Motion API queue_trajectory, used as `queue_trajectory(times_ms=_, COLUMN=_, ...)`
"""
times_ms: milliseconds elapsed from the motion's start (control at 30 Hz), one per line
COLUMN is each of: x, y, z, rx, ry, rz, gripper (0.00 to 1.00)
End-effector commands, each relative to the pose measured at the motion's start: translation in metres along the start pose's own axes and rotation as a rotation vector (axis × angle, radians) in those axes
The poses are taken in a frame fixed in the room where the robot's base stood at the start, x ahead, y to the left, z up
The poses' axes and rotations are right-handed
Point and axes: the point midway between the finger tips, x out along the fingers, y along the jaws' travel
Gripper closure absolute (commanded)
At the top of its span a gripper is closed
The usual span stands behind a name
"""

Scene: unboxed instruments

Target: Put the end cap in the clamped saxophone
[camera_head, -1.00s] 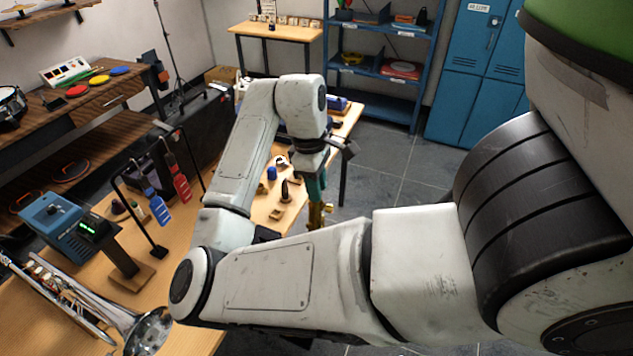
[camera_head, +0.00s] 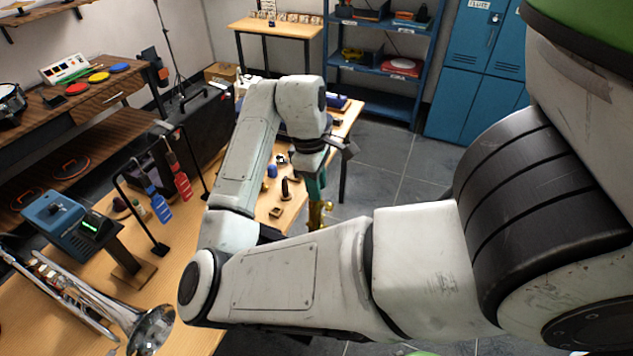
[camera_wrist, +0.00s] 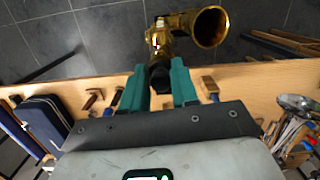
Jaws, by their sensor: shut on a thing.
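My gripper (camera_wrist: 161,75) has two teal fingers and is shut on a dark, rounded piece, which I take to be the end cap (camera_wrist: 160,77). The brass saxophone (camera_wrist: 208,28) is just beyond the fingertips in the wrist view, its bell mouth to the right. The dark piece lines up with the near end of the brass tube. I cannot tell whether it is inside the tube or only against it. In the head view my gripper (camera_head: 316,188) points down over the bench edge, above a bit of the brass saxophone (camera_head: 317,214). The clamp is hidden.
The wooden bench (camera_head: 195,238) holds several small parts beside the gripper. A trumpet (camera_head: 148,325), a blue device (camera_head: 60,222) and a rack with red and blue tags (camera_head: 182,186) stand to the left. Blue lockers (camera_head: 482,70) stand behind open floor.

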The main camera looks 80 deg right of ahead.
Motion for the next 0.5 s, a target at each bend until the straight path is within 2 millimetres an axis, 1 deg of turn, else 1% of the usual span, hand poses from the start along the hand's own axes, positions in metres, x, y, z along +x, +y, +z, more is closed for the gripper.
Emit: queue_trajectory(times_ms=500, x=0.0037, y=0.0000, z=-0.0005, rx=-0.001, ry=-0.001, rz=0.000, gripper=1.00)
